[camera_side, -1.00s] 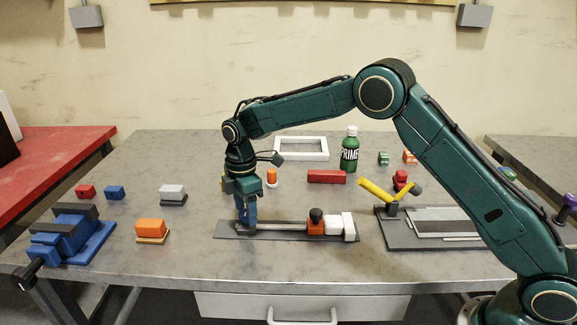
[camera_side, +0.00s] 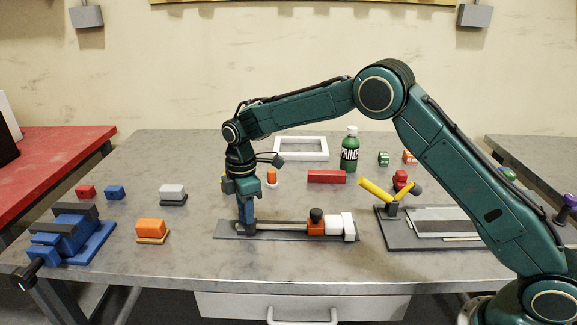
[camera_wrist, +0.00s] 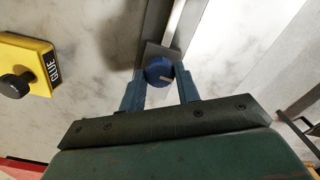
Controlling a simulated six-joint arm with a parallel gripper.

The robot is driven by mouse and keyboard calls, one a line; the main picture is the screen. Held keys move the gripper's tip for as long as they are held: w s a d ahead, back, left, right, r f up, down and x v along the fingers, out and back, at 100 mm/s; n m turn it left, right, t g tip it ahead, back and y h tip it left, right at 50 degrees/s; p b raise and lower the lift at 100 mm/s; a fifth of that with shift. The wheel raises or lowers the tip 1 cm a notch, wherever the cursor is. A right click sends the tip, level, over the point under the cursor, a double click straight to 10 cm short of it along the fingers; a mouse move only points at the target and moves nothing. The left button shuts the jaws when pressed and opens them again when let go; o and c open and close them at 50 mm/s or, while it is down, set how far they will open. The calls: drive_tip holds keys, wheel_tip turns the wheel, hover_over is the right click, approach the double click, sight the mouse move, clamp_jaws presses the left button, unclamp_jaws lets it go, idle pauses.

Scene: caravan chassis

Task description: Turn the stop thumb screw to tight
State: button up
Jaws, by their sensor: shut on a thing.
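The stop thumb screw shows in the wrist view as a round blue knob (camera_wrist: 157,70) with a short pale mark pointing to the right. It sits on a grey block at the end of a rail fixture. My gripper (camera_wrist: 159,79) has one finger on each side of the knob and is shut on it. In the side view my gripper (camera_side: 246,228) points straight down at the left end of the dark rail base (camera_side: 285,236). The fingers hide the knob there.
On the rail's right part sit an orange block with a black knob (camera_side: 316,222) and white blocks (camera_side: 348,226). A blue vise (camera_side: 75,235) and an orange block (camera_side: 151,228) are at left. A yellow-handled fixture (camera_side: 378,190) stands at right. A yellow glue container (camera_wrist: 30,65) shows in the wrist view.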

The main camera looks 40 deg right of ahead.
drive_tip(key=m, duration=1.8)
drive_tip(key=shift+m, duration=0.4)
drive_tip(key=m, duration=0.4)
drive_tip(key=shift+w+r, duration=0.1)
drive_tip(key=shift+m, duration=0.3)
drive_tip(key=o, duration=1)
